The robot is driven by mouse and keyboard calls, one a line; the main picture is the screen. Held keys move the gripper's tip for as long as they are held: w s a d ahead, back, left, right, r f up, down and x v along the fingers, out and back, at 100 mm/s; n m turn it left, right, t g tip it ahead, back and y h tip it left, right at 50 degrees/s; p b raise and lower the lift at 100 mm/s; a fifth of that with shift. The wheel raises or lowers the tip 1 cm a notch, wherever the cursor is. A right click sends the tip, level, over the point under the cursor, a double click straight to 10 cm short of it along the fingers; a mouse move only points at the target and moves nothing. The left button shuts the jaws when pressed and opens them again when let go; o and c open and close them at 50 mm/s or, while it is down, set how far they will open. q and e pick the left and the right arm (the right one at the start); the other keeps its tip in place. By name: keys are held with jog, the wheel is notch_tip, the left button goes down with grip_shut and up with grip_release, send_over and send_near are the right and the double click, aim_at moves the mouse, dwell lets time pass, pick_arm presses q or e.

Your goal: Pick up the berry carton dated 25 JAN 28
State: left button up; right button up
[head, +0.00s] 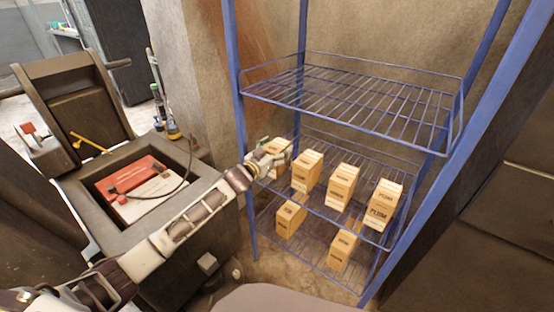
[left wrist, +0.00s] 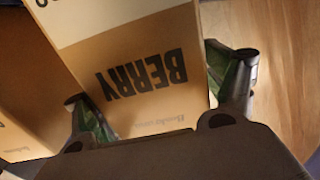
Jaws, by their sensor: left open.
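A tan carton printed BERRY (left wrist: 140,45) fills the middle of the left wrist view, its lettering upside down there; no date is readable on it. My left gripper (left wrist: 152,80) is open, with one finger on each side of this carton. In the head view my left gripper (head: 270,156) is at the left end of the blue rack's middle shelf, at the leftmost carton (head: 281,144), which it partly hides. I cannot tell whether the fingers touch the carton. My right gripper is not in view.
To the right on the same shelf stand more cartons (head: 307,172), (head: 342,186) and a PLUM carton (head: 383,204). Two cartons (head: 291,217), (head: 344,248) stand on the shelf below. The wire top shelf (head: 350,100) is empty. A blue post (head: 236,100) stands close to my left gripper.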

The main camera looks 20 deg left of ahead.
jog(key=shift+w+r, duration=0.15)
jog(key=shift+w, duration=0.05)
pick_arm(q)
jog(key=shift+c, duration=0.7)
jog(key=c, duration=1.2)
jog(key=shift+r, duration=0.1)
jog(key=shift+r+p, duration=0.35)
jog(key=shift+r, duration=0.55)
notch_tip(320, 180, up, 7)
jog(key=shift+f+p, duration=0.1)
jog(key=shift+p, duration=1)
jog(key=shift+r, duration=0.7)
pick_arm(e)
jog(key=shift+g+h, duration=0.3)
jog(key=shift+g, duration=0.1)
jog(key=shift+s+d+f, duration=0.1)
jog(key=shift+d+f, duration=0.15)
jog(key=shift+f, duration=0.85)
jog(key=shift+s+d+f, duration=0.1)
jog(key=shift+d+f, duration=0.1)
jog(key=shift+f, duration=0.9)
